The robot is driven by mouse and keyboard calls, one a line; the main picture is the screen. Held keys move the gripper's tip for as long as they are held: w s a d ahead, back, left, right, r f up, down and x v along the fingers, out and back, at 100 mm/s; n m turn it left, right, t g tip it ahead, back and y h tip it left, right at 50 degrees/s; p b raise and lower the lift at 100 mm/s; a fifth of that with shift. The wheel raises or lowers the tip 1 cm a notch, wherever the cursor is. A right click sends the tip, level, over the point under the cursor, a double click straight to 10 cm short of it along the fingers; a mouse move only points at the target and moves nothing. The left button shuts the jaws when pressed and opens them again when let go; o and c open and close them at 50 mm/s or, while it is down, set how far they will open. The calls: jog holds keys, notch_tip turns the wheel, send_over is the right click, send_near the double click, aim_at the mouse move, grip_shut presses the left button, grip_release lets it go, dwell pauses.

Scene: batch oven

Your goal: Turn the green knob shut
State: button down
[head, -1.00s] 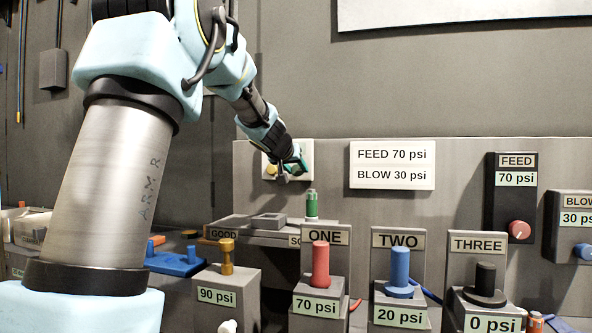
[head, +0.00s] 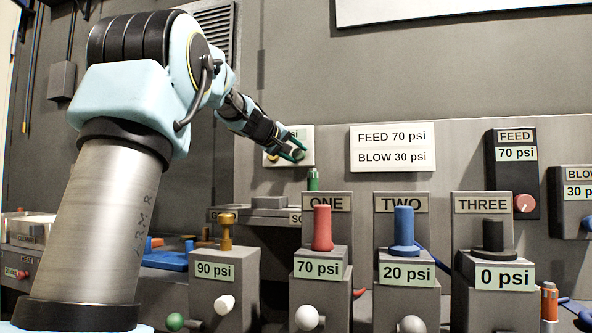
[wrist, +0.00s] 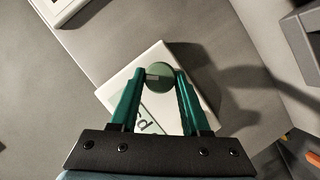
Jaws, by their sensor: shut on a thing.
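The green knob (wrist: 159,77) is round and stands out from a white wall plate (wrist: 206,118). In the wrist view it sits between my two teal fingertips, which touch its sides. In the head view the knob (head: 298,155) is partly hidden by the fingers of my gripper (head: 297,148), which reaches it from the left. The white plate also shows there (head: 305,133). My gripper (wrist: 160,78) is shut on the knob. A pale mark shows on the knob's face.
A brass knob (head: 271,158) is left of the green one. Below stand valve posts with red (head: 322,228), blue (head: 403,226) and black (head: 492,235) handles, and a small green cylinder (head: 313,180). Another green knob (head: 175,321) is at lower left. Open air lies before the wall.

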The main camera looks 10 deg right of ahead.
jog(key=n+h+b, duration=0.1)
jog(key=n+b, duration=0.1)
jog(key=b, duration=0.1)
jog(key=f+n+h+b, duration=0.1)
jog(key=n+b, duration=0.1)
jog(key=b, duration=0.1)
jog(key=shift+w+a+b, duration=0.1)
jog(key=shift+b, duration=0.25)
jog(key=n+t+h+b, duration=0.1)
jog(key=n+b, duration=0.1)
jog(key=b, duration=0.1)
jog(key=shift+r+n, duration=0.15)
jog(key=shift+n, duration=0.15)
jog(key=shift+c, duration=1.9)
grip_release()
jog(key=shift+r, duration=0.1)
jog(key=b+v, duration=0.3)
jog(key=v, duration=0.8)
